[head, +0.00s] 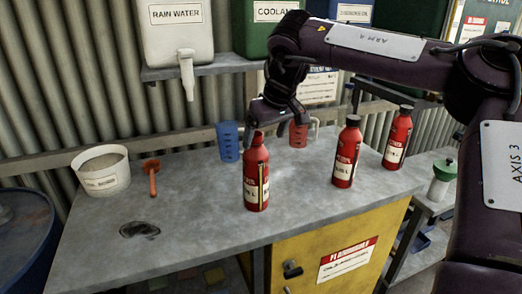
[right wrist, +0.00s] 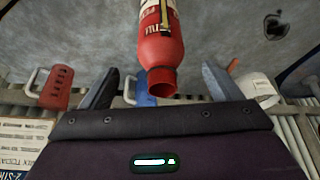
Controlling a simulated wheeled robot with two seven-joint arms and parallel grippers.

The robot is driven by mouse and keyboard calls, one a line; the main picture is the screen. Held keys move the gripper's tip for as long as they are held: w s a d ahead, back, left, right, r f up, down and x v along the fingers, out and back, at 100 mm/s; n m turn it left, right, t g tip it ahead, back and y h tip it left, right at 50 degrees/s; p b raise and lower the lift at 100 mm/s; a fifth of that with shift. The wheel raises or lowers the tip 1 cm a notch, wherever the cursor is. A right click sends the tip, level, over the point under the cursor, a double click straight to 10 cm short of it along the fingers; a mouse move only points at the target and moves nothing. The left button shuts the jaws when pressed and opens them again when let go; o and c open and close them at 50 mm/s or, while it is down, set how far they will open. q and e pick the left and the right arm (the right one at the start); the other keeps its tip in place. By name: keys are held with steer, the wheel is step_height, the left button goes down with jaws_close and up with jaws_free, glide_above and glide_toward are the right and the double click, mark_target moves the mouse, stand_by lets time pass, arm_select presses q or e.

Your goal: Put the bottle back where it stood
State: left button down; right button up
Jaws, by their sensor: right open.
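Three red bottles stand upright on the grey workbench (head: 200,215). The nearest bottle (head: 256,180) has an open red neck with no black cap. The middle bottle (head: 346,155) and the right bottle (head: 397,140) wear black caps. My right gripper (head: 262,118) reaches down from above, at the nearest bottle's neck, and partly shows behind it. In the right wrist view the neck of a red bottle (right wrist: 160,50) lies between the two spread fingers, with a gap on each side. My left gripper is not in view.
A blue cup (head: 228,142) and a red mug (head: 299,133) stand behind the nearest bottle. A white tub (head: 103,172), a red tool (head: 152,178) and a dark stain are at left. Containers sit on a shelf (head: 200,69) above. The front left is clear.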

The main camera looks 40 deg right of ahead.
steer(key=v, duration=0.5)
steer(key=shift+f, duration=0.1)
stand_by(0.4)
